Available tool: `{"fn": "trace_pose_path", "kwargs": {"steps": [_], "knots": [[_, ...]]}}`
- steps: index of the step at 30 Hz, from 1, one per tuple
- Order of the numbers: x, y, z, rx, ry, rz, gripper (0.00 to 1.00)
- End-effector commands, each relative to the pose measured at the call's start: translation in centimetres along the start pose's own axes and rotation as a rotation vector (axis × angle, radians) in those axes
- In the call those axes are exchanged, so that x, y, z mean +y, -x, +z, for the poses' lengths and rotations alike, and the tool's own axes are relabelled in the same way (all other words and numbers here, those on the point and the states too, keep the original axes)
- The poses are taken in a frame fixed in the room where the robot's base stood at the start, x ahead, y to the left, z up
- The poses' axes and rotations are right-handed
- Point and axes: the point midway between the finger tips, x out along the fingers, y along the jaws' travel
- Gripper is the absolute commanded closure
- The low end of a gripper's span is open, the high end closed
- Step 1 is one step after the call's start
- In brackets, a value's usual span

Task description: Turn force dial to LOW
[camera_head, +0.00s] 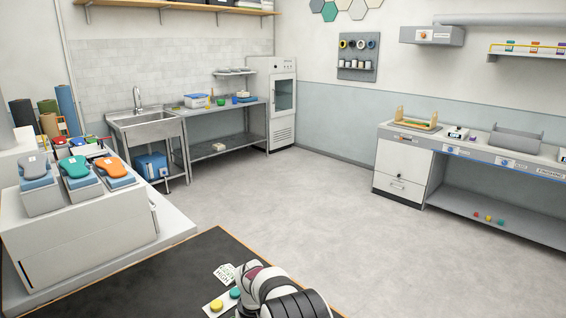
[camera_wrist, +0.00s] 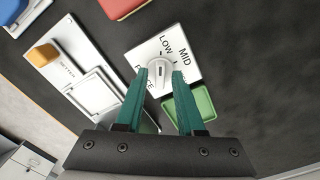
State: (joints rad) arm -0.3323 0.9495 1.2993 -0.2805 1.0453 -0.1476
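The force dial is a pale round knob (camera_wrist: 160,72) on a white plate (camera_wrist: 146,52) in the wrist view. LOW and MID are readable on the plate; other lettering is partly hidden by the fingers. A small dark mark shows on the knob, but I cannot tell for sure which label it points to. My gripper (camera_wrist: 160,80) has two teal fingers, set apart with the knob between their tips in the picture. I cannot tell whether they touch it. In the head view a white lettered card (camera_head: 225,272) lies on the dark bench; my arm hides what is beside it.
A red object (camera_wrist: 122,6) is at the top.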

Motion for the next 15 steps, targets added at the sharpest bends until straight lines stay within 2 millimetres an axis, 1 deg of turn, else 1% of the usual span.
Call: {"fn": "trace_pose_path", "kwargs": {"steps": [3, 15], "knots": [[0.0, 1.4, -0.1, 0.003, 0.000, 0.000, 0.62], [0.0, 5.8, -0.1, 0.003, 0.000, -0.001, 0.62]]}}
